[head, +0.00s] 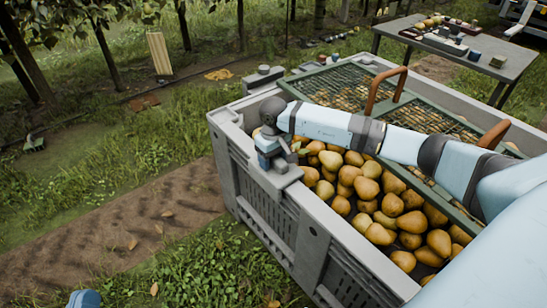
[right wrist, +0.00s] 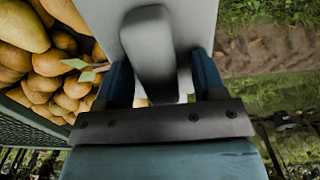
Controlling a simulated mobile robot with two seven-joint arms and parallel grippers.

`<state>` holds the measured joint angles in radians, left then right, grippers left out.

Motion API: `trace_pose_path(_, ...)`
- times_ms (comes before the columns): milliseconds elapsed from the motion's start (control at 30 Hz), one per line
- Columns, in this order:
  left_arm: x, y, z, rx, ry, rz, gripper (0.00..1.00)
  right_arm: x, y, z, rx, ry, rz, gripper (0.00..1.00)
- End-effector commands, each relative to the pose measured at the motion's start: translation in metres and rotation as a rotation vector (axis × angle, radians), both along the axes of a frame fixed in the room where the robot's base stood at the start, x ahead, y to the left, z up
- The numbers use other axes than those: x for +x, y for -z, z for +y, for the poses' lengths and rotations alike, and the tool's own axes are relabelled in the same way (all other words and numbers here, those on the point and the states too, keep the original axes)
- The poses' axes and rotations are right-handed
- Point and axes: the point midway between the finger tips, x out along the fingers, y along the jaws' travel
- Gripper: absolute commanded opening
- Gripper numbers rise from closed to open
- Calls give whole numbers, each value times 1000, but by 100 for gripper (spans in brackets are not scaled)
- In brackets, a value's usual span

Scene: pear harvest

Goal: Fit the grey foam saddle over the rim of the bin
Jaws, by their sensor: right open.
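The grey foam saddle (head: 274,180) sits on the near-left rim of the grey pear bin (head: 283,243), with part of it hanging down the outer wall. My right gripper (head: 277,158) is right above it, its fingers pointing down at it. In the right wrist view the open fingers (right wrist: 160,82) stand on both sides of the saddle's raised grip (right wrist: 150,45), with a gap visible at the right finger. The saddle's underside is hidden. A blue rounded part at the bottom left edge seems to be my left gripper (head: 84,299); its fingers cannot be made out.
Many pears (head: 372,190) fill the bin. A green mesh frame (head: 335,80) with brown handles lies across it, under my right arm. A table (head: 480,62) stands behind. Grass and a dirt strip (head: 120,240) lie open at left.

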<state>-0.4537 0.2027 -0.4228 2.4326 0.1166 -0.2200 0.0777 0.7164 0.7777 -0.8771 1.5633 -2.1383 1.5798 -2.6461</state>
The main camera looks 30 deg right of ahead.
Motion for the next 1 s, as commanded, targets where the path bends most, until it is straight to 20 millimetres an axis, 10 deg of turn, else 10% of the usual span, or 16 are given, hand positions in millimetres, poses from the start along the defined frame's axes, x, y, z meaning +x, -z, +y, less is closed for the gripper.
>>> trace_pose_path(600,1,-10,7,29,-36,22,0,1,-113,0,-1,-1,-3,63)
trace_pose_path(1000,3,4,11,68,-49,76,0,0,-138,0,0,0,0,63)
